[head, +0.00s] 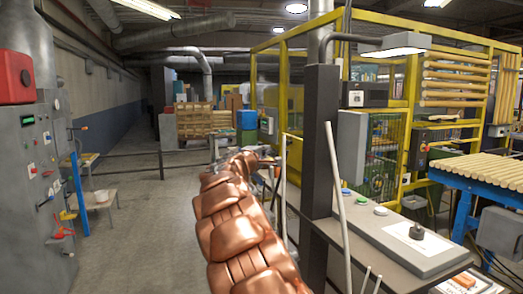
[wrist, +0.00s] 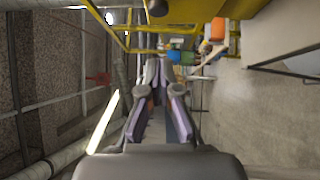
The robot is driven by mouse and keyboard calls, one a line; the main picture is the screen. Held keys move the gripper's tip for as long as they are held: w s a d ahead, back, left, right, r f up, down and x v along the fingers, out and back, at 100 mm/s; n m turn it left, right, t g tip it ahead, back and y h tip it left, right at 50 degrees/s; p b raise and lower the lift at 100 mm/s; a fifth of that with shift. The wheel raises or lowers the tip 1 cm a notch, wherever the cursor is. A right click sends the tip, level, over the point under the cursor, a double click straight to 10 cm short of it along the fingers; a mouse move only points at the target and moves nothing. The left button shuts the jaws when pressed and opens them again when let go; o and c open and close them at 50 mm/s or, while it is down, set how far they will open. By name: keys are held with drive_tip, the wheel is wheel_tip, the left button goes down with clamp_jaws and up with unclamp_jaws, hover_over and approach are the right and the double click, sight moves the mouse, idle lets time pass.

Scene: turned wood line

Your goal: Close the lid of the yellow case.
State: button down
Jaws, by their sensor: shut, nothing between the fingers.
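I cannot make out a yellow case or its lid in either view. My gripper (wrist: 157,70) reaches forward in the wrist view, with its fingertips close together and nothing between them. In the head view, my copper-coloured arm rises from the bottom middle, and the gripper at its far end is small and hard to make out. It points into the open hall, and no object touches it that I can see.
A grey bench (head: 408,236) with coloured buttons and a dark post (head: 320,140) stand to the right. Yellow machine framing (head: 415,95) and a roller table (head: 480,178) lie beyond. A control cabinet (head: 35,170) stands left. The concrete floor (head: 140,220) is clear at left-centre.

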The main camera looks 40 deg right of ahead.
drive_tip(key=d+p, duration=0.3)
drive_tip(key=d, duration=0.4)
drive_tip(key=shift+w+d+r, duration=0.2)
drive_tip(key=shift+r, duration=0.1)
